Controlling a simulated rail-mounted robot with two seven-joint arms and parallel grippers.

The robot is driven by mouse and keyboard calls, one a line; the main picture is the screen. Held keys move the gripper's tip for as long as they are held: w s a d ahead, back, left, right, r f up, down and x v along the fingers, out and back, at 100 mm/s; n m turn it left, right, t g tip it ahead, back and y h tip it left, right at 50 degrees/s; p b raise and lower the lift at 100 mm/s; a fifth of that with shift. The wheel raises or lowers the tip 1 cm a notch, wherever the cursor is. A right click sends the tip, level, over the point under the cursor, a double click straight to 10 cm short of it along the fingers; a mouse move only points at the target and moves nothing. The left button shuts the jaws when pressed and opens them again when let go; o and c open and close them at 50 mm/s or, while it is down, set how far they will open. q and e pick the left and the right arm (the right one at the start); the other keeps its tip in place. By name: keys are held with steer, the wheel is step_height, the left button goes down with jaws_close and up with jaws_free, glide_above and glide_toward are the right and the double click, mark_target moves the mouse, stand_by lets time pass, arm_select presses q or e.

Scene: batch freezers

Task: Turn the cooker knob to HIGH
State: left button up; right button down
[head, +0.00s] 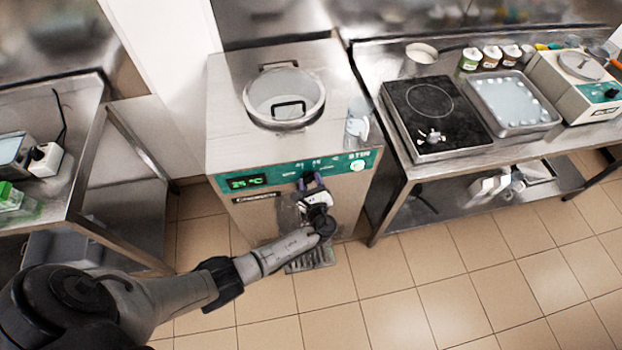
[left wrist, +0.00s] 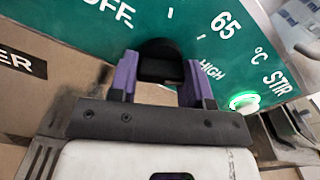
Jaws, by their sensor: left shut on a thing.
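The cooker (head: 232,135) is a steel cabinet with a round lidded opening on top and a green front panel. Its display (head: 248,182) reads about 24 °C. The black cooker knob (left wrist: 160,64) sits on the green panel, among the printed marks OFF, 65 °C and HIGH. My left gripper (head: 308,184) reaches the panel from below. In the left wrist view the purple fingers of my left gripper (left wrist: 160,80) are on both sides of the knob and shut on it. The gripper hides part of the knob, and I cannot tell where its pointer stands. My right gripper is out of view.
A pale green-lit STIR button (left wrist: 243,102) is just right of the knob. A clear jug (head: 357,122) stands on the cooker's top right. A black hob (head: 420,100) and a metal tray (head: 550,122) are on the right bench. The tiled floor in front is clear.

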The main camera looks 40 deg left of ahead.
arm_select(q)
steer(key=shift+m+p, duration=0.35)
steer(key=shift+m, duration=0.55)
steer(key=o, duration=0.9)
steer(key=v, duration=1.4)
steer(key=shift+a, duration=0.1)
